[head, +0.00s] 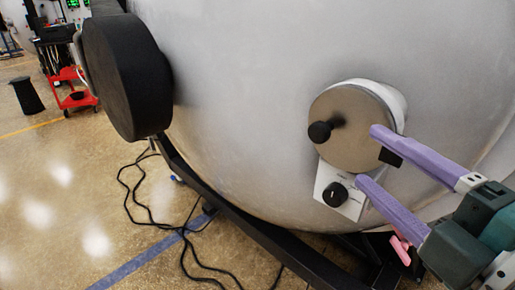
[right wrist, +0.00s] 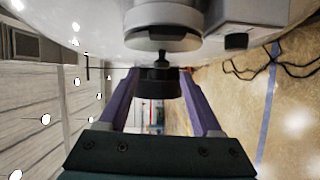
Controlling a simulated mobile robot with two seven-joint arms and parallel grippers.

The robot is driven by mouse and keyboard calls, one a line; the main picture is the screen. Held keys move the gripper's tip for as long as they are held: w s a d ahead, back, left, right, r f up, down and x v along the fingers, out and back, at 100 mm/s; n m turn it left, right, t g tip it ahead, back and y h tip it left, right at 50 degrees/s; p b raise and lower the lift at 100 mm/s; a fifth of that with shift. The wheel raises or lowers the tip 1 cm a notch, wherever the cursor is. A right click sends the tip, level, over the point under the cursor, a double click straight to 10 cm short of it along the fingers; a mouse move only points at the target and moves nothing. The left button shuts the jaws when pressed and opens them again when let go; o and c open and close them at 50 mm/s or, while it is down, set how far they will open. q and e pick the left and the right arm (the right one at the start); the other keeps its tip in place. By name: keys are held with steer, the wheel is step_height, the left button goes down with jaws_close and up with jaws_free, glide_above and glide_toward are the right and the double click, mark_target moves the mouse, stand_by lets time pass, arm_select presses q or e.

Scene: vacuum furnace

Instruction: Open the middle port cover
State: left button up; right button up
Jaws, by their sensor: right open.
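The middle port cover (head: 350,128) is a round brownish metal disc on a white collar, lying flat against the large grey vessel. A black knob (head: 320,131) sticks out from its face. My right gripper (head: 368,158) is open, with two purple fingers. In the head view its fingertips overlap the cover's right and lower edge, to the right of the knob; contact cannot be told. My left gripper is not in view.
A white panel with a black dial (head: 335,194) sits just below the cover. A large black cylinder (head: 125,75) juts from the vessel at left. A black base frame (head: 265,235) and loose cables (head: 185,232) lie below. A red cart (head: 75,92) stands far left.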

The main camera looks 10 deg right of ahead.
mark_target(326, 138)
steer(key=shift+n+y, duration=0.5)
steer(key=shift+n, duration=0.1)
steer(key=x, duration=0.3)
steer(key=p+x, duration=0.1)
steer(key=x, duration=0.2)
steer(key=a+x, duration=0.1)
steer(key=x, duration=0.2)
steer(key=shift+f, duration=0.3)
steer(key=shift+w+a+p, duration=0.15)
steer(key=shift+w+p, duration=0.15)
steer(key=shift+w, duration=0.05)
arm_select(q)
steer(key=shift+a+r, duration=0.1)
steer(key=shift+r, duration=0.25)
arm_select(e)
steer(key=c, duration=0.9)
jaws_close()
